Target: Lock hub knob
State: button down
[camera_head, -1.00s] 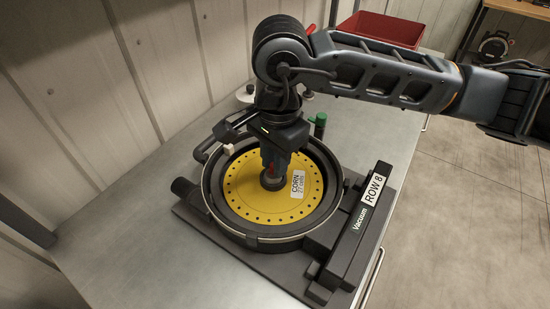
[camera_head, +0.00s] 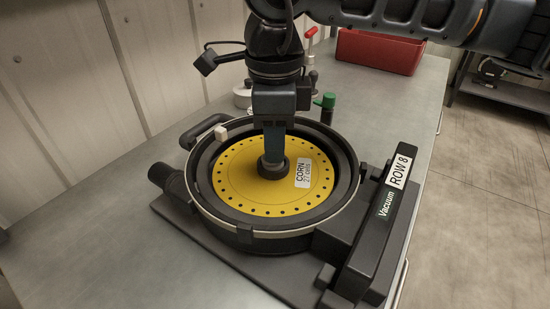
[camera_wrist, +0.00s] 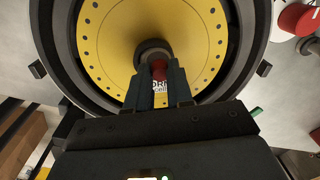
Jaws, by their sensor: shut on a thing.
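The seed meter (camera_head: 241,239) is a round black housing on a dark base plate, with its open face up. A yellow seed disc (camera_head: 240,192) labelled CORN lies inside it. The dark hub (camera_head: 265,170) stands at the disc's centre. My gripper (camera_head: 273,158) points straight down over the hub, its fingers shut on the hub knob. In the wrist view my gripper (camera_wrist: 160,78) closes on a red part, the hub knob (camera_wrist: 159,68), just in front of the dark round hub (camera_wrist: 153,52). The fingers hide most of the knob.
A red bin (camera_head: 380,50) is at the back of the bench. A red-handled tool (camera_head: 311,45) stands behind my gripper. The bench top (camera_head: 110,240) at the left is clear.

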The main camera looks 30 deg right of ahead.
jog(key=m+b, duration=0.3)
jog(key=b, duration=0.1)
jog(key=m+b, duration=0.2)
jog(key=shift+w+f+m, duration=0.1)
jog(key=shift+f+m, duration=0.15)
jog(key=shift+m, duration=0.05)
jog(key=m+b, duration=0.3)
jog(key=shift+r, duration=0.2)
jog(key=c, duration=1)
grip_release()
jog(key=shift+a+r, duration=0.2)
jog(key=shift+r, duration=3.75)
jog(key=shift+p, duration=0.3)
